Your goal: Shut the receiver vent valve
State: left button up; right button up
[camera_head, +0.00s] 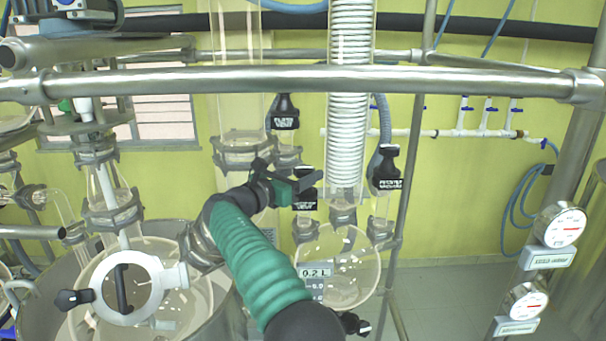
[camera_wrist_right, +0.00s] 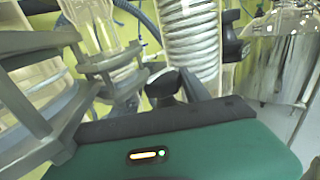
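Several black-handled valves with white labels hang on the glassware in the head view. One (camera_head: 305,196), its label partly readable as a vent, is just beside my right gripper and partly covered by it. My right gripper (camera_head: 292,178) is at the end of the green-sleeved arm, its dark fingers apart. In the right wrist view, a black handle (camera_wrist_right: 164,88) stands in front of the gripper, close to the dark finger (camera_wrist_right: 197,84). Contact cannot be made out. The round glass receiver (camera_head: 350,262) is below the valve. My left gripper is not in view.
Another black valve (camera_head: 285,112) is above, and one (camera_head: 387,170) is to the right. A coiled condenser (camera_head: 350,95) stands between them. A steel rail (camera_head: 300,79) crosses the top.

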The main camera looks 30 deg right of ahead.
jog(key=b+v, duration=0.4)
jog(key=v, duration=1.3)
jog(key=shift+w+d, duration=0.1)
jog(key=shift+w, duration=0.05)
jog(key=shift+f, duration=0.1)
